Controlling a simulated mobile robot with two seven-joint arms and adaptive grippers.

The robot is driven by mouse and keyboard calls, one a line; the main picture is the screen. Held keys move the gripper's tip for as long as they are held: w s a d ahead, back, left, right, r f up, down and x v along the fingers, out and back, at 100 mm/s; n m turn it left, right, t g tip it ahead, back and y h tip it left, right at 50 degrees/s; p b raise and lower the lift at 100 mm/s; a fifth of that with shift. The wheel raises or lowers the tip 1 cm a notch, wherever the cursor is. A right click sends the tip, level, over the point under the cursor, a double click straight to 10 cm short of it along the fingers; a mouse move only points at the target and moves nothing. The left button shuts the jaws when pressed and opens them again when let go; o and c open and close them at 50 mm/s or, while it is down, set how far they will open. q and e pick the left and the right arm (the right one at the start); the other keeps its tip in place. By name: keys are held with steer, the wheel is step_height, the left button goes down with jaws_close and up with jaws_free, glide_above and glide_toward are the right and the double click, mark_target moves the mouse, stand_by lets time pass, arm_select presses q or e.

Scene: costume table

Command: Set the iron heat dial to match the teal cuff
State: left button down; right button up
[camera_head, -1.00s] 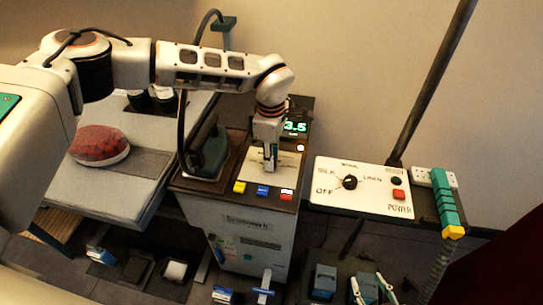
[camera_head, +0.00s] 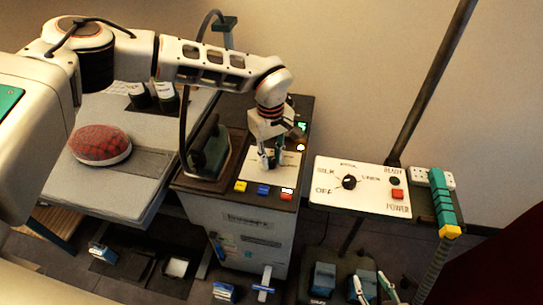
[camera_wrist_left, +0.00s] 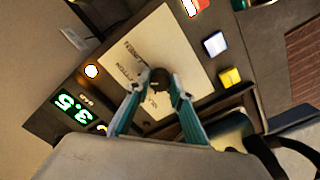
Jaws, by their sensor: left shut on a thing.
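My left gripper (camera_head: 270,161) reaches down onto a white dial plate (camera_head: 289,160) on the dark cabinet top. In the left wrist view its teal fingers (camera_wrist_left: 158,92) are shut on a small dark knob (camera_wrist_left: 160,78), the heat dial. Printed words surround the knob, partly hidden by the fingers. A green display (camera_wrist_left: 70,108) beside the plate reads 3.5. A teal segmented piece (camera_head: 442,200) with a yellow end stands at the right; I cannot tell whether it is the cuff. My right gripper (camera_head: 374,287) shows at the bottom edge, its fingers apart and empty.
An iron (camera_head: 209,148) stands left of the dial plate. Yellow, blue and red buttons (camera_head: 263,190) line the cabinet's front edge. A second white panel (camera_head: 325,172) at right has a black knob and red power button. A red plaid cushion (camera_head: 100,144) lies on the board at left.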

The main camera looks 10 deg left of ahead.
mark_target(271, 161)
stand_by(0.5)
arm_select(q)
steer(key=c, duration=1.8)
jaws_free()
steer(key=shift+r, duration=0.1)
step_height(271, 161, up, 12)
steer(key=shift+f, duration=0.1)
steer(key=shift+s, duration=0.1)
